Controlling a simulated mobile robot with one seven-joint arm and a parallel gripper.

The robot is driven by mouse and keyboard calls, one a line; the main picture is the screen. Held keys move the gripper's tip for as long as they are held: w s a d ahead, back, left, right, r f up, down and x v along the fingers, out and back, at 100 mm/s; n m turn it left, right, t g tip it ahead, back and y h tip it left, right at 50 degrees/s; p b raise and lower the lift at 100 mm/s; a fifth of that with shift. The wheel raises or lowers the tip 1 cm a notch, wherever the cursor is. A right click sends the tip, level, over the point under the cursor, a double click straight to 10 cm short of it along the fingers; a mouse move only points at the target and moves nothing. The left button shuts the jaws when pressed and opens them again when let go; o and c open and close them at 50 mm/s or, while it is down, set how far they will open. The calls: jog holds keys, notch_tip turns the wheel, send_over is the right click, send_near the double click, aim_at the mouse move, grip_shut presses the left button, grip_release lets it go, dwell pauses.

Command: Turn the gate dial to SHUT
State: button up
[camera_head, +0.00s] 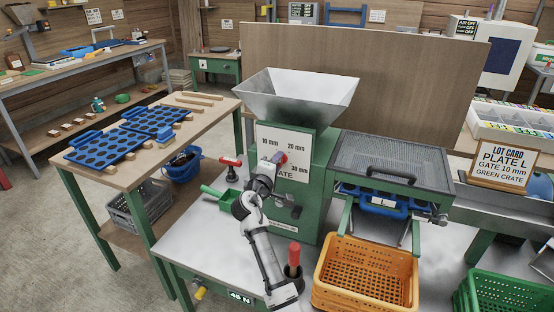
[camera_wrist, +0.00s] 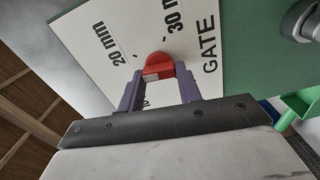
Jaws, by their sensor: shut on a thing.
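The gate dial is a red knob (camera_wrist: 156,64) on a white plate (camera_wrist: 205,25) marked 10 mm, 20 mm, 30 mm and GATE. The plate (camera_head: 296,170) is on the front of the green machine (camera_head: 318,185) under the grey hopper (camera_head: 290,95) in the head view. My gripper (camera_wrist: 159,80) is shut on the knob, with one purple finger on each side of it. In the head view my gripper (camera_head: 279,158) reaches up to the plate and hides part of it. No SHUT mark is visible, and I cannot tell which mark the dial points to.
A black-handled mesh cover (camera_head: 385,153) is right of the machine. An orange crate (camera_head: 366,275) stands below it, with a green crate (camera_head: 500,290) farther right. A lot card (camera_head: 503,167) reads GATE 10 mm.

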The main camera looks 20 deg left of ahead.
jog(key=n+p, duration=0.3)
jog(key=n, duration=0.5)
jog(key=n+p, duration=0.2)
jog(key=n, duration=0.6)
jog(key=n+p, duration=0.3)
jog(key=n, duration=0.6)
jog(key=shift+d+f+p, duration=0.25)
jog(key=shift+d+p, duration=0.05)
jog(key=shift+p, duration=0.05)
jog(key=o, duration=1)
